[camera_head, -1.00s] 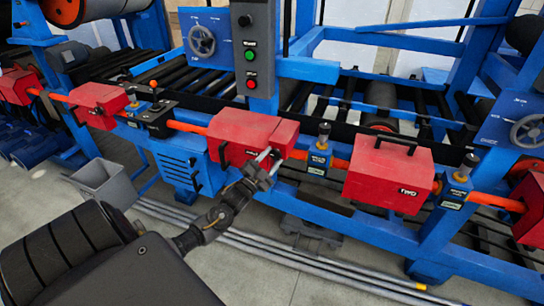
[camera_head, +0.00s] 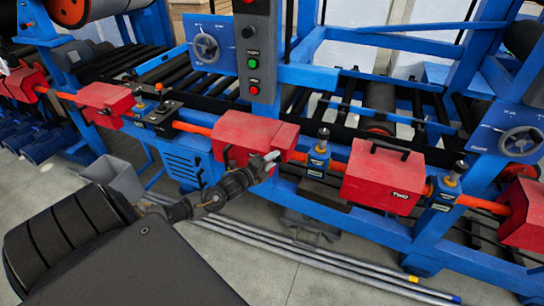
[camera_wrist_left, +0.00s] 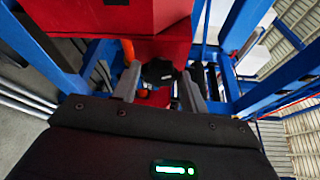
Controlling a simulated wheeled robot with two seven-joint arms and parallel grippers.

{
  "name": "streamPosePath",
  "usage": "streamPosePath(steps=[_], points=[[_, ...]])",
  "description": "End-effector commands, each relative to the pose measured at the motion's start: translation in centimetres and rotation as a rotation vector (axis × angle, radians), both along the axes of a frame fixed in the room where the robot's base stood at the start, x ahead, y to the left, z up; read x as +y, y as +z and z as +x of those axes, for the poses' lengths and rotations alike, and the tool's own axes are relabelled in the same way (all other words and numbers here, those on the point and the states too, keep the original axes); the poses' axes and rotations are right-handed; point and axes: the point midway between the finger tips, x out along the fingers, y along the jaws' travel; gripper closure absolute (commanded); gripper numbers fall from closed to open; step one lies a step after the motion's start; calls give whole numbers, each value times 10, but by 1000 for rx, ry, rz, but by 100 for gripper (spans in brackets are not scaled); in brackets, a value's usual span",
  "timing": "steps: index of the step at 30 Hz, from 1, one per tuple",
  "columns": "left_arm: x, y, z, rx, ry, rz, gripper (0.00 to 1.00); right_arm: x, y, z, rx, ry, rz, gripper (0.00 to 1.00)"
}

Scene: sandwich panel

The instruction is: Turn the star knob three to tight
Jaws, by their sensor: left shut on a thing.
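A black star knob (camera_wrist_left: 158,71) sits under the red housing (camera_wrist_left: 110,18) in the left wrist view, between the two grey fingers. My left gripper (camera_wrist_left: 160,82) is shut on it. In the head view my left gripper (camera_head: 272,157) reaches up to the lower right end of the middle red box (camera_head: 250,135). The knob itself is hidden there by the fingers and wrist. No number for this knob is readable. My right gripper is not in view.
A red box marked TWO (camera_head: 385,178) sits to the right on the orange bar (camera_head: 480,203), with a capped post (camera_head: 320,150) between. A grey control box (camera_head: 258,50) hangs above. A grey bin (camera_head: 118,178) stands left. Pipes (camera_head: 320,264) lie on the floor.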

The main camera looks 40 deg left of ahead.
Motion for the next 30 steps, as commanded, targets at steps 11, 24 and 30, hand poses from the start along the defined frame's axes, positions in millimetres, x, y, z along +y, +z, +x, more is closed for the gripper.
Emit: streamPosePath(steps=[11,24,30], points=[[-3,6,0,108,-4,306,80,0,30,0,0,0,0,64],[-4,5,1,175,-4,496,80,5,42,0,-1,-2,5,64],[-4,5,1,182,-3,519,80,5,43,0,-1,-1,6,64]])
